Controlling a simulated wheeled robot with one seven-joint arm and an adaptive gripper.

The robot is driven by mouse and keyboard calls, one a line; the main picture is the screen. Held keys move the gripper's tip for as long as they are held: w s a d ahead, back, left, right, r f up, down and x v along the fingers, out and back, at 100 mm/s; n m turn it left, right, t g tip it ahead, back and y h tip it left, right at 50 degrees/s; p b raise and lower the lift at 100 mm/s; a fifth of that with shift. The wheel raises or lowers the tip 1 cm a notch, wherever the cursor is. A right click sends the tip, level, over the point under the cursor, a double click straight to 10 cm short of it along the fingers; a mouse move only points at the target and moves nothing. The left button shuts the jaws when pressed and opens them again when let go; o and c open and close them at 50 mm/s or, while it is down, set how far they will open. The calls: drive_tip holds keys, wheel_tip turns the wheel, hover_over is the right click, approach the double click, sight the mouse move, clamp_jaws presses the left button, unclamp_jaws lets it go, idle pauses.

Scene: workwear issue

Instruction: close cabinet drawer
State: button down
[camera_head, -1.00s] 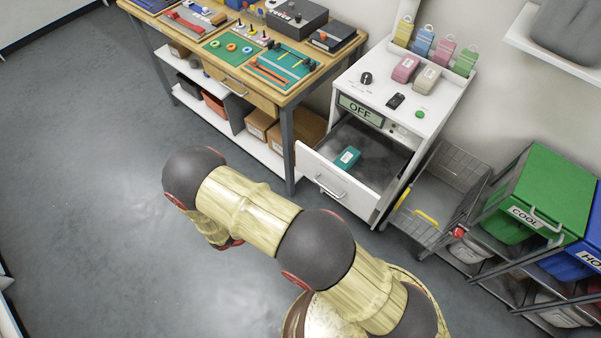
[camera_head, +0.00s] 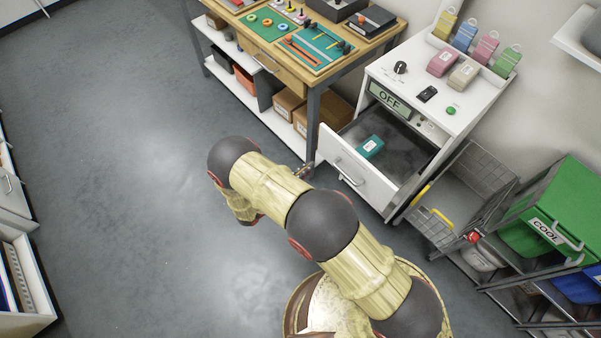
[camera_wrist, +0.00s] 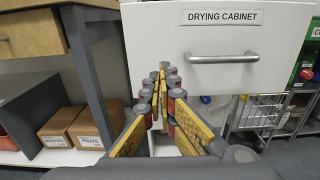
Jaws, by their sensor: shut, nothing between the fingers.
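The white drying cabinet (camera_head: 440,96) stands against the wall, with an "OFF" display on its front. Its drawer (camera_head: 362,172) is pulled out, and a teal box (camera_head: 370,146) lies inside it. In the wrist view the drawer front (camera_wrist: 290,45) fills the upper right, with a "DRYING CABINET" label and a bar handle (camera_wrist: 222,58). My gripper (camera_wrist: 163,70) is shut and empty, pointing at the drawer front's lower left part, left of the handle. I cannot tell whether the fingertips touch it. In the head view my arm hides most of the gripper.
A wooden workbench (camera_head: 268,62) with trays stands left of the cabinet, its grey leg (camera_head: 313,125) close to the drawer. A wire basket trolley (camera_head: 436,205) and green bin (camera_head: 556,200) stand right. Another open drawer (camera_head: 40,290) is at far left. Floor at left is clear.

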sight(330, 150)
drive_tip(key=b+x, duration=0.1)
drive_tip(key=x, duration=0.7)
drive_tip(key=shift+d, duration=0.1)
drive_tip(key=shift+w, duration=0.1)
drive_tip(key=b+x, duration=0.4)
drive_tip(key=x, duration=1.9)
drive_tip(key=shift+w+d+f, duration=0.1)
drive_tip(key=shift+w+d, duration=0.05)
drive_tip(key=shift+d, duration=0.15)
drive_tip(key=shift+w+d, duration=0.3)
drive_tip(key=shift+d, duration=0.05)
drive_tip(key=shift+w, duration=0.1)
